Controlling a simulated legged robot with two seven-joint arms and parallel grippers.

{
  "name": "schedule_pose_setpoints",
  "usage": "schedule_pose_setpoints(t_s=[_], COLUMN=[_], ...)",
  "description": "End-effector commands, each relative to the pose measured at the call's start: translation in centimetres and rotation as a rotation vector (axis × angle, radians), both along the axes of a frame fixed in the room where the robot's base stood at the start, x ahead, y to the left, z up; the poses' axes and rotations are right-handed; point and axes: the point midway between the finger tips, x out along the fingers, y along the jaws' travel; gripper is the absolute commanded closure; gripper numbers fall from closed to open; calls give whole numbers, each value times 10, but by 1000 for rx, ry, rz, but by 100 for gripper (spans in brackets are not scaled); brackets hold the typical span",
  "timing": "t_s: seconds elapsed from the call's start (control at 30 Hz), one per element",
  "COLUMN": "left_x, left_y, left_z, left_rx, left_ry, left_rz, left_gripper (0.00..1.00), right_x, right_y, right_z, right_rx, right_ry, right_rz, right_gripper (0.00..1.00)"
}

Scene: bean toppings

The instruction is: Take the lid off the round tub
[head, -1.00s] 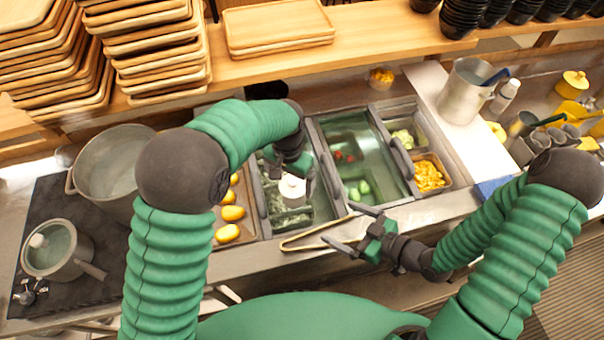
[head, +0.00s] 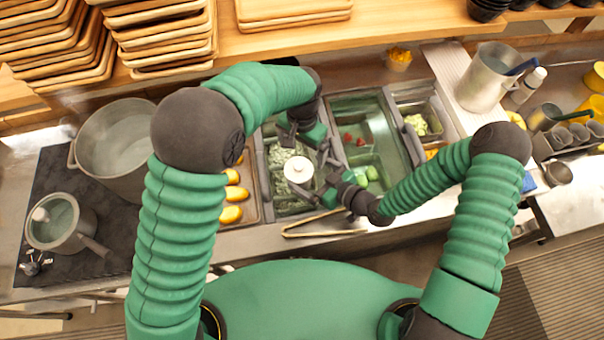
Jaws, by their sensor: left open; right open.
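The round tub (head: 299,182) sits among the sunken food pans at the centre of the counter. Its white round lid (head: 298,169) is on top, seen from above; most of the tub's side is hidden below it. My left gripper (head: 304,142) is open, pointing down just behind the tub, at its far side. My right gripper (head: 324,181) is open beside the tub on its right, with its fingers toward it. I cannot tell whether either gripper touches the tub or lid.
Wooden tongs (head: 322,231) lie on the counter's front edge. Pans of green toppings (head: 290,205) surround the tub. A tray of yellow items (head: 232,214) is to the left, with a large pot (head: 112,140) beyond. A metal pitcher (head: 482,78) stands at the right.

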Motion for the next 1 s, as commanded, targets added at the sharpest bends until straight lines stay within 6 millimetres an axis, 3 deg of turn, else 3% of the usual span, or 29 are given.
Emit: schedule_pose_setpoints(t_s=[0.17,0.4,1.0], left_x=[0,2,1], left_y=[4,2,2], left_z=[0,-1,0], left_rx=[-2,-1,-2], left_ry=[0,2,1], left_rz=[1,1,1], left_gripper=[3,3,3], right_x=[9,11,11], right_y=[14,12,13], right_z=[-5,-7,-6], right_rx=[-2,-1,0], right_ry=[1,2,1], right_rz=[1,0,1], right_gripper=[0,0,79])
